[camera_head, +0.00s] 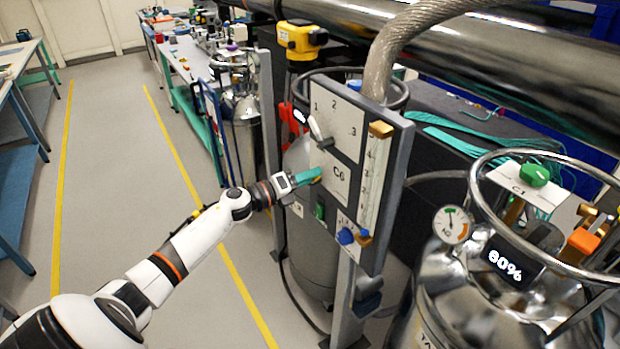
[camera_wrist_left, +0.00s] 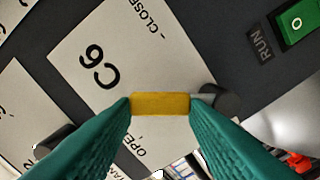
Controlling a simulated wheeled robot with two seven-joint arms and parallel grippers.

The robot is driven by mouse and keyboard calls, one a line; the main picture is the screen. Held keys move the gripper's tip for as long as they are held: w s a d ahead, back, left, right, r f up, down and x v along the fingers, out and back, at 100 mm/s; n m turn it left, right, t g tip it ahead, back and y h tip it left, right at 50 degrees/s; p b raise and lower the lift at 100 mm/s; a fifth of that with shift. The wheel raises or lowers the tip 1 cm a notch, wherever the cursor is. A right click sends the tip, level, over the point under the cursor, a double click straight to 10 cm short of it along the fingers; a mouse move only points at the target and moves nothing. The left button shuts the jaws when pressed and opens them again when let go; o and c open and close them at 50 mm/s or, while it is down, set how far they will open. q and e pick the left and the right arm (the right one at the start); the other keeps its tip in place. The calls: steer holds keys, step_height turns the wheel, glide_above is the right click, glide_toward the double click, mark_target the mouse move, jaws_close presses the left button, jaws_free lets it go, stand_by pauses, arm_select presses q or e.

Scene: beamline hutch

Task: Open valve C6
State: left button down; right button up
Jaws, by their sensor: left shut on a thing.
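The valve C6 plate (camera_head: 341,181) is a white plate on the upright grey panel, and its C6 label (camera_wrist_left: 97,67) shows rotated in the left wrist view. Valve C6's yellow handle (camera_wrist_left: 160,103) lies between the teal fingers of my left gripper (camera_wrist_left: 160,106), which is shut on it. A grey bar runs from the handle to a dark round hub (camera_wrist_left: 221,99). The plate carries the words CLOSE at the top and OPEN at the bottom, partly covered. In the head view my left gripper (camera_head: 310,178) reaches the panel from the left and hides most of the handle.
A green RUN switch (camera_wrist_left: 298,22) sits near the plate. A white selector lever (camera_head: 318,130) and blue knob (camera_head: 345,236) are on the same panel. A steel dewar (camera_head: 470,290) reading 80% stands at right. The floor (camera_head: 110,150) at left is clear.

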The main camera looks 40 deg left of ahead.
arm_select(q)
steer(key=n, duration=0.1)
steer(key=a+n, duration=0.1)
steer(key=n+p, duration=0.1)
steer(key=shift+w+a+r+n, duration=0.25)
steer(key=shift+w+r+n, duration=0.05)
steer(key=shift+r+n, duration=0.1)
steer(key=shift+w+a+n, duration=0.15)
steer(key=shift+a+n, duration=0.15)
steer(key=shift+n, duration=0.45)
steer(key=shift+w+a+n, duration=0.1)
steer(key=shift+a+n, duration=0.2)
steer(key=shift+n, duration=0.45)
steer(key=c, duration=1.1)
jaws_free()
steer(key=shift+f, duration=0.1)
steer(key=b, duration=0.3)
glide_toward(319, 163)
steer(key=v, duration=0.6)
steer(key=shift+s+a, duration=0.3)
steer(key=shift+s, duration=0.35)
